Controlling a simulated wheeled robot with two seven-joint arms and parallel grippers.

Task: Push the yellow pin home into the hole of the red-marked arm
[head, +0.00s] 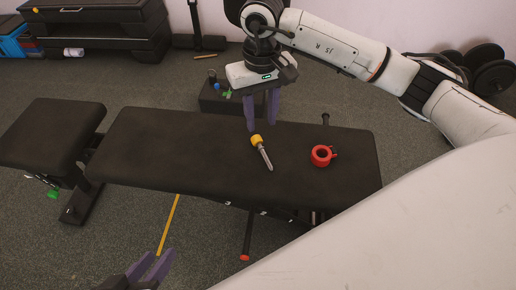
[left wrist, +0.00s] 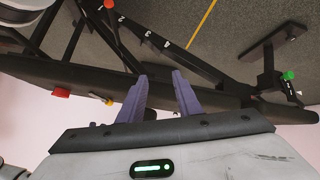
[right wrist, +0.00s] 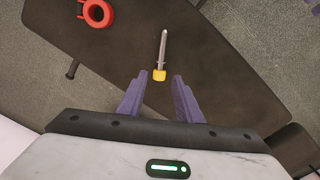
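The yellow pin (head: 257,141) lies on the black bench top, its metal shaft pointing toward the front. My right gripper (head: 262,122) is open and empty at the bench's far edge, just behind the yellow head. In the right wrist view the yellow head (right wrist: 160,75) shows between its spread fingertips, not gripped. My left gripper (head: 158,254) is low at the front left, open and empty; its spread fingers show in the left wrist view (left wrist: 160,74). A dark arm under the bench has a red end (head: 244,258), also visible in the left wrist view (left wrist: 108,4). I cannot make out its hole.
A red ring with a small tab (head: 318,161) lies on the bench top (head: 180,150) right of the pin. A green-marked part (head: 53,194) is at the left. A box with small items (head: 212,100) stands behind the bench. The bench's left half is clear.

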